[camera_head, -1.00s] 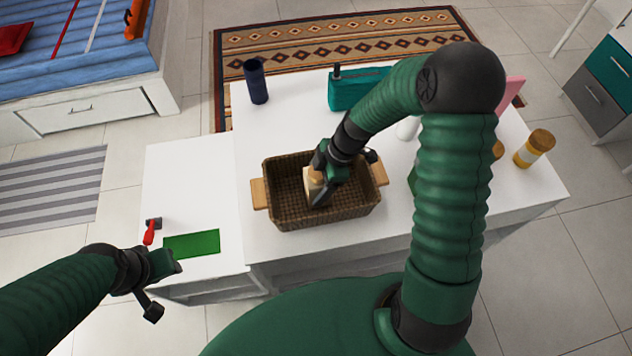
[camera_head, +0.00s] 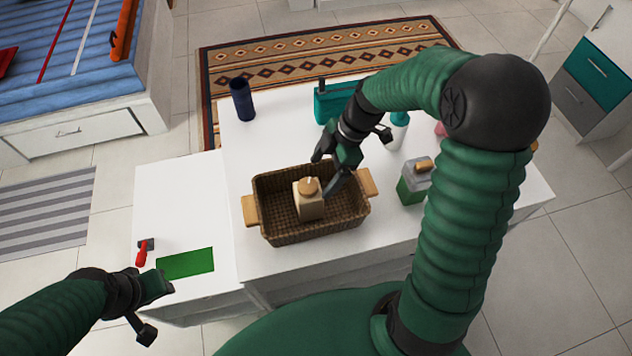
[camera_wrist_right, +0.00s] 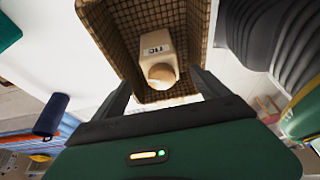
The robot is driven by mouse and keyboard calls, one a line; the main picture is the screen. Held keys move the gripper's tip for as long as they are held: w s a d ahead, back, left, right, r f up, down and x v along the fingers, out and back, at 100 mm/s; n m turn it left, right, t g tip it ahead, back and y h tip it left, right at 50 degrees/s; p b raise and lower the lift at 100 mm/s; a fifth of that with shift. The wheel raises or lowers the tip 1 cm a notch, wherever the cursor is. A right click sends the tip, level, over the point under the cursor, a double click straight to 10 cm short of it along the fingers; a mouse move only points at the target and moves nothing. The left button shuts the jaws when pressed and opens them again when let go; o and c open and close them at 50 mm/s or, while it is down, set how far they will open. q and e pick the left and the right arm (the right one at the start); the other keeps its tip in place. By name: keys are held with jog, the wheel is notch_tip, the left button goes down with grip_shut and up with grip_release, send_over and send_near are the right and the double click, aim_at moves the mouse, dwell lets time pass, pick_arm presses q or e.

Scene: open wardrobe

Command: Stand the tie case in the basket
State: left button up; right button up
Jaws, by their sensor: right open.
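A dark blue upright cylinder (camera_head: 242,100), which looks like the tie case, stands at the back left of the white table. It also shows at the left of the wrist view (camera_wrist_right: 50,115). The brown woven basket (camera_head: 285,236) sits on the table with a beige bottle (camera_head: 309,203) upright inside it. The wrist view shows the bottle (camera_wrist_right: 147,48) ahead of my fingers. My right gripper (camera_head: 328,173) is open and empty, above the basket's back right edge, apart from the bottle. My left gripper (camera_head: 166,287) is at the lower left, away from the basket; its jaws are unclear.
A teal box (camera_head: 330,105) stands at the back. A white-and-teal bottle (camera_head: 398,130) and a green-and-grey bottle (camera_head: 413,185) stand right of the basket. A green pad (camera_head: 186,263) and a red-handled item (camera_head: 141,253) lie on the lower left surface. The table is clear between cylinder and basket.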

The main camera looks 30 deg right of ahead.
jog(key=shift+s+a+f+m+t+h, duration=0.25)
jog(key=shift+s+a+m+h, duration=0.85)
jog(key=shift+m, duration=1.45)
jog(key=shift+s+a+f+m+t+h, duration=0.2)
jog(key=shift+s+a+m+h, duration=0.25)
jog(key=shift+s+m, duration=1.7)
jog(key=shift+s+a+f+m+t+h, duration=0.25)
jog(key=shift+s+a+m+h, duration=0.55)
jog(key=shift+m, duration=2.1)
jog(key=shift+s+a, duration=0.1)
jog(key=shift+s, duration=0.05)
